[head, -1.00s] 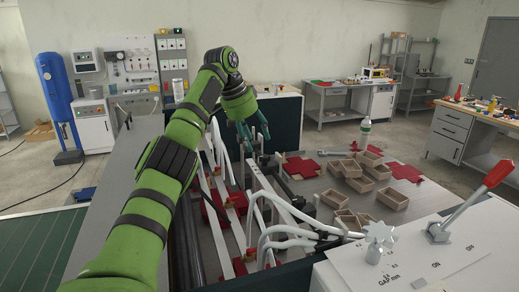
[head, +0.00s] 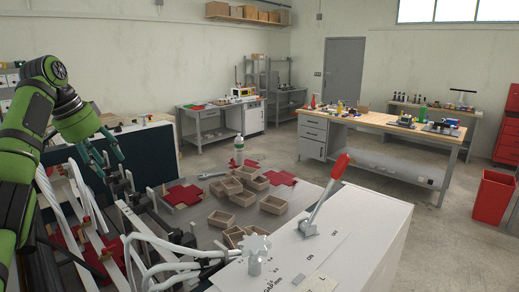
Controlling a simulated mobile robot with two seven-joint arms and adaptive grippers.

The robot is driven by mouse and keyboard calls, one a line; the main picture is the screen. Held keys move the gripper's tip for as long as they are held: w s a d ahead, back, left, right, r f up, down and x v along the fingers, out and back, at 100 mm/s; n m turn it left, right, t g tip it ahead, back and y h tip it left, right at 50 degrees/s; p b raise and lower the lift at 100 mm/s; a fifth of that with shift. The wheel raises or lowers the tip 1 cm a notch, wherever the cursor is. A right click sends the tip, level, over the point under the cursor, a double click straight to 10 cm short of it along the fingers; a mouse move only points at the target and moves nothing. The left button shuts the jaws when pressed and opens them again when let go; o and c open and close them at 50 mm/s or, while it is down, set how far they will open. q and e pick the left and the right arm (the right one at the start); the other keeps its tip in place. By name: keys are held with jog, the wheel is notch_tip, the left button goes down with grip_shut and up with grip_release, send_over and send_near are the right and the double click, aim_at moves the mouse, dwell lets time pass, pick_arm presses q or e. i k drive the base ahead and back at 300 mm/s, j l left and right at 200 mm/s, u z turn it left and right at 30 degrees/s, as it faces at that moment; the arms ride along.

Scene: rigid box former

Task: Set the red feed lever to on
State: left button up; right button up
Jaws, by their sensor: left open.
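The red feed lever (head: 328,188) stands on the top of a white cabinet (head: 350,230) at the right of the machine. Its red handle leans up and to the right from a grey metal base. An ON marking is printed on the panel near it; whether the lever sits at that mark I cannot tell. My left gripper (head: 108,165) is open and empty over the machine's rails at the left, well apart from the lever. My right gripper is not in view.
A star-shaped silver knob (head: 256,248) stands on the cabinet left of the lever. Small open boxes (head: 233,187), red flat blanks (head: 184,195) and a bottle (head: 239,150) sit on the grey table behind. White hoses (head: 160,250) curve between my left gripper and the cabinet.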

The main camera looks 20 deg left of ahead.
aim_at(343, 160)
jog(key=k+l, duration=0.35)
jog(key=l, duration=0.15)
jog(key=k+l, duration=0.35)
jog(key=l, duration=0.2)
jog(key=k+l, duration=0.4)
jog(key=l, duration=0.1)
